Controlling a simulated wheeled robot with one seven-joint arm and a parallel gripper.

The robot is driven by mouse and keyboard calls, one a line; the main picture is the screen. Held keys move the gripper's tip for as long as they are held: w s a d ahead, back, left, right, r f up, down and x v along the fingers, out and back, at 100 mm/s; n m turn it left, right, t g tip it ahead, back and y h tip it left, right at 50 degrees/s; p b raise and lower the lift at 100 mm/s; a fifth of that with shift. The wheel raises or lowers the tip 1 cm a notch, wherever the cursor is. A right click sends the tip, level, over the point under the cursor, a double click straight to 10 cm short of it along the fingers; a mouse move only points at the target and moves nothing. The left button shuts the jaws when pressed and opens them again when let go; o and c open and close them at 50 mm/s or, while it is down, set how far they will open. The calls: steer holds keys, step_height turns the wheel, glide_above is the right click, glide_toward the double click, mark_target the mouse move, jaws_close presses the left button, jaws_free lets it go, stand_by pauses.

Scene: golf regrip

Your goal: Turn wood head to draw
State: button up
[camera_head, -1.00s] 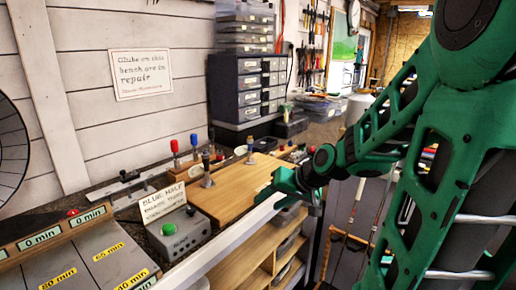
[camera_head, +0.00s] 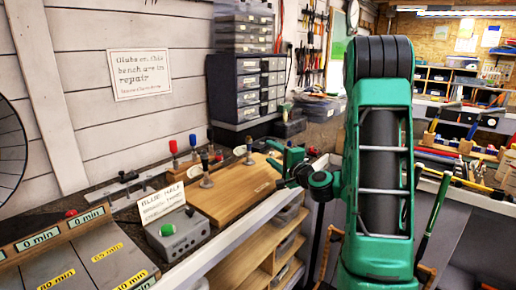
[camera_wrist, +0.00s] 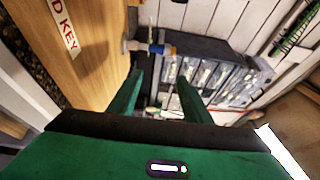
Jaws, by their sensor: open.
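My gripper (camera_head: 274,156) is open and empty above the right end of a wooden board (camera_head: 232,190) on the bench. In the wrist view its two green fingers (camera_wrist: 160,75) stand apart with nothing between them. Ahead of them is a small part with blue and yellow bands (camera_wrist: 160,49), apart from the fingers. A label ending in "D KEY" (camera_wrist: 62,22) lies on the board. A dark upright post on a round base (camera_head: 206,168) stands at the board's far left. I cannot pick out a wood head in either view.
A grey box with a green button (camera_head: 178,234) and a card stand left of the board. Red-handled (camera_head: 174,148) and blue-handled (camera_head: 193,142) tools stand behind. Dark drawer units (camera_head: 248,90) stand at the back. Open shelves (camera_head: 262,255) lie below the bench edge.

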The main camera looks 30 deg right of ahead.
mark_target(260, 145)
steer(key=w, duration=0.9)
steer(key=shift+w+d, duration=0.1)
steer(key=shift+d, duration=0.05)
jaws_close()
